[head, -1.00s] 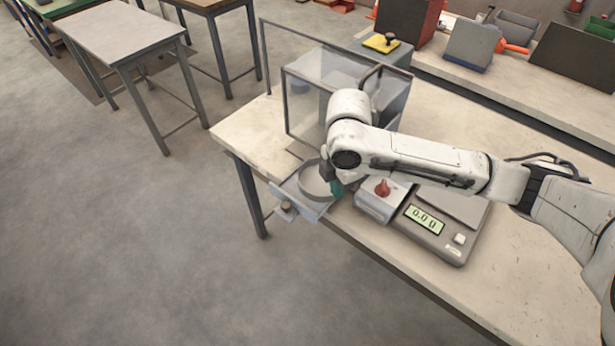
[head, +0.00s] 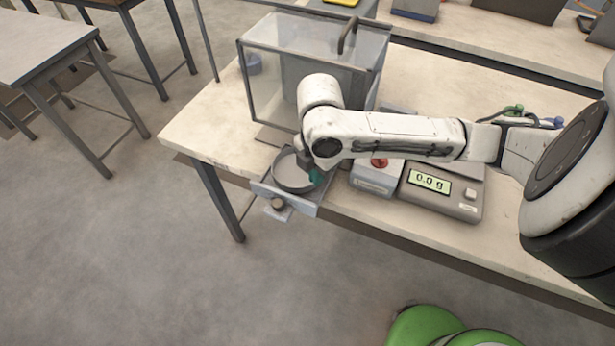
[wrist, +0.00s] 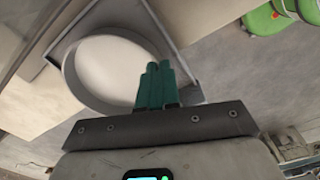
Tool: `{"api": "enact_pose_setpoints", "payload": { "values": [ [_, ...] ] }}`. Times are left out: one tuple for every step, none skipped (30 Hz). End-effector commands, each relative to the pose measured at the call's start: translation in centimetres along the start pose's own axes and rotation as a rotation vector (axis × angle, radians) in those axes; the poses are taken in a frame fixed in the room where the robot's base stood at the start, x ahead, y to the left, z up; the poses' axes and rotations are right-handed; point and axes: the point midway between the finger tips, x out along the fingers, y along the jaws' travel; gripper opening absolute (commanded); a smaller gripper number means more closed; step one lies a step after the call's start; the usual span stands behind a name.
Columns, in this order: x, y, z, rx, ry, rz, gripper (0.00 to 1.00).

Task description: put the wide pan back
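The wide pan (head: 292,186) is a shallow round grey dish with a pale inside. It is at the grey tray (head: 263,188) with a knob, which juts out past the table's front edge. I cannot tell whether the pan rests flat there. My gripper (head: 318,177) has teal fingers and is at the pan's right rim. In the wrist view the fingers (wrist: 157,80) are close together at the near rim of the pan (wrist: 82,98), apparently shut on it. The fingers hide that part of the rim.
A clear-walled box (head: 275,85) with a dark handle stands behind the tray. To the right are a grey unit with a red knob (head: 379,162) and a scale (head: 440,190) reading 0.0 g.

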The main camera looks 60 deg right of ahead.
Motion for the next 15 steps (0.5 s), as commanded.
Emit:
{"api": "enact_pose_setpoints", "payload": {
  "values": [
    [0.99,-0.32,0.22,0.002,0.000,0.001,0.00],
    [1.11,-0.44,0.28,0.001,0.000,0.001,0.00],
    [1.17,-0.55,0.33,0.001,0.000,0.002,0.00],
    [1.15,-0.60,0.36,0.001,-0.001,0.002,0.00],
    [1.09,-0.62,0.37,0.000,-0.001,0.002,0.00],
    [1.01,-0.62,0.36,0.000,-0.001,0.002,0.00],
    [0.97,-0.61,0.36,0.000,-0.001,0.002,0.00],
    [0.96,-0.60,0.35,0.000,-0.001,0.002,0.00],
    [0.96,-0.60,0.35,0.000,-0.001,0.002,0.00],
    [0.96,-0.60,0.35,0.000,-0.001,0.001,0.00],
    [0.99,-0.60,0.34,0.000,-0.001,0.001,0.00],
    [1.11,-0.60,0.34,0.000,-0.001,0.001,0.00],
    [1.22,-0.60,0.34,0.000,-0.001,0.001,0.00],
    [1.34,-0.60,0.34,0.000,-0.001,0.001,0.00],
    [1.36,-0.60,0.33,0.000,-0.001,0.001,0.03]
  ]
}}
